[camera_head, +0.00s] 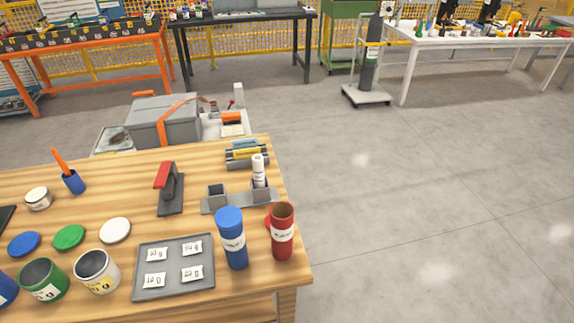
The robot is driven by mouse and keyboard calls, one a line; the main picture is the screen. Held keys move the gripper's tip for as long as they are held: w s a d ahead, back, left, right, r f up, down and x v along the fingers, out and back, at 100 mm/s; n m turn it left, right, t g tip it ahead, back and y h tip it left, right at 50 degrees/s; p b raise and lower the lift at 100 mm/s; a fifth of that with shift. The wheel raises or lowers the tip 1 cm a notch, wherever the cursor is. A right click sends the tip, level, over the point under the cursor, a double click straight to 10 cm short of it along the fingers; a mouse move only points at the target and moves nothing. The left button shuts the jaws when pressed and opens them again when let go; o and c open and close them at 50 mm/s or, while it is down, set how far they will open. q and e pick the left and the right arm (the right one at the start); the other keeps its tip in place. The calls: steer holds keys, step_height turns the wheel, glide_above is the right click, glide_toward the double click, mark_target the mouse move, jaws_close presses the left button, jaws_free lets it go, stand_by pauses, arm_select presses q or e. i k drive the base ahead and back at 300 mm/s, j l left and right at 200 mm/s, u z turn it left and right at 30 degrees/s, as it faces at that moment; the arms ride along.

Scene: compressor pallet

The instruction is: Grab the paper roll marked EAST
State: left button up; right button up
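No roll can be read as EAST; the markings are too small. A white upright roll (258,165) with a dark mark stands at the grey holder (228,203) on the wooden table's right side. Just behind it lie stacked horizontal rolls (246,153), with yellow, blue and dark colours showing. In front stand a blue tube (231,237), its top looking closed, and a red tube (282,231), its top open; both have white labels with unreadable writing. Neither of my grippers is in view.
The wooden table (130,180) also bears a grey tray (174,268) with labelled packets, open paint cans (97,270), round lids (69,237), a red-handled block (170,188) and a blue cup (73,181). Grey boxes (163,122) stand behind. Floor at right (430,200) is clear.

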mark_target(257, 159)
steer(key=k+l+u, duration=0.25)
steer(key=k+l, duration=0.15)
steer(key=k+l+u, duration=0.25)
steer(key=k, duration=0.2)
